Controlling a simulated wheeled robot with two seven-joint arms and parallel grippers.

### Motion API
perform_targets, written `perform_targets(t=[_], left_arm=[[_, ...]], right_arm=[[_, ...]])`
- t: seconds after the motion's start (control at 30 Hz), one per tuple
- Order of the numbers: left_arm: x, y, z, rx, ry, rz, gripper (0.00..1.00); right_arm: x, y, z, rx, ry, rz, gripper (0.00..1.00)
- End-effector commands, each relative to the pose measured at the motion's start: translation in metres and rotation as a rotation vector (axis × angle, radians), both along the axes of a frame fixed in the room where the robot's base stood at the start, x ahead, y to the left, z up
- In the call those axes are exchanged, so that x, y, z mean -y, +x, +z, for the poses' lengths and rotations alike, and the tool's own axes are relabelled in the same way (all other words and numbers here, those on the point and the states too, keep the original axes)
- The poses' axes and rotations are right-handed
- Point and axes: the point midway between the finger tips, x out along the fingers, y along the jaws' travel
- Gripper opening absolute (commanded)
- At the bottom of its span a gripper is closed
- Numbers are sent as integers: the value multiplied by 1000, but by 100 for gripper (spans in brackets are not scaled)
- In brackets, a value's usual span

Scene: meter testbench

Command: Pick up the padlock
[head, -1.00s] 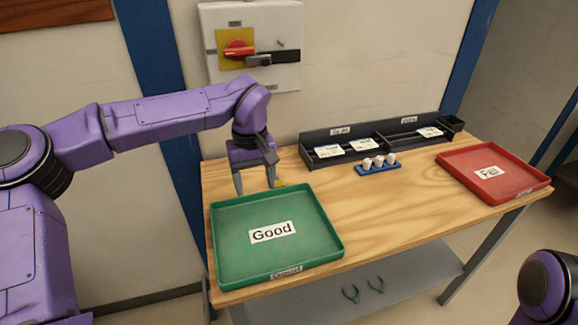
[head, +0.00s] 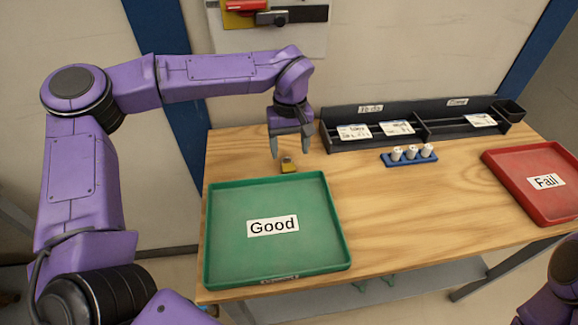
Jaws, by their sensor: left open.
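The padlock (head: 288,167) is small, with a yellow body and a grey top. It sits on the wooden table just behind the far edge of the green tray. My left gripper (head: 290,156) is open, with its fingers pointing down above and slightly behind the padlock. I cannot tell the exact height gap; the fingers hold nothing. My right gripper is out of view; only a purple part of my right arm shows at the lower right edge.
The green "Good" tray (head: 325,265) fills the table's left front. A red "Fail" tray (head: 540,207) lies at the right. A blue holder (head: 410,160) with white pieces and a black card rack (head: 375,142) stand at the back. The middle of the wooden table (head: 420,215) is clear.

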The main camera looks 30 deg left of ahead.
Motion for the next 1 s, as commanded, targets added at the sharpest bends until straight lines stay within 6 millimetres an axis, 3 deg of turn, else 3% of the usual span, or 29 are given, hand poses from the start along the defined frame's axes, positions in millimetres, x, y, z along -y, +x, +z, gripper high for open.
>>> perform_targets(t=[0.3,0.53,0.7,0.73,1.0], left_arm=[[-1,-7,-49,-2,-1,1,68],[-1,-7,-50,0,0,1,68],[-1,-7,-50,0,0,1,13],[-1,-7,-50,0,0,1,6],[-1,-7,-49,0,0,1,6]], right_arm=[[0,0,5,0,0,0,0],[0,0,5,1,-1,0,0],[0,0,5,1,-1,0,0],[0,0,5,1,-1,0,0],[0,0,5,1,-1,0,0]])
